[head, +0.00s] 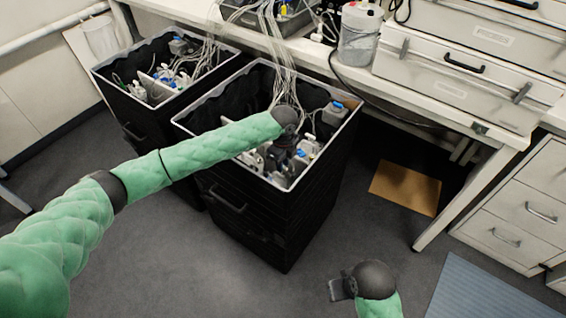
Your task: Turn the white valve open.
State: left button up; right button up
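The near black box (290,215) is open at the top and holds white and blue fittings with clear tubes. Small white parts (308,147) show inside it, beside my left gripper. I cannot tell which of them is the white valve. My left gripper (278,158) reaches down into this box among the fittings. Its dark fingers are small and partly hidden by the wrist, so I cannot tell whether they are open or touch anything. My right gripper (338,289) is low at the bottom of the view, over the floor and away from the box. Its finger opening is unclear.
A second open black box (150,122) with similar fittings stands to the left. Bundled clear tubes (283,50) run up from the near box to the bench (350,72). A jug (358,38) and white cases (462,80) sit on the bench. Floor at front is clear.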

pick_arm(q)
jog(key=shift+f, duration=0.5)
grip_shut()
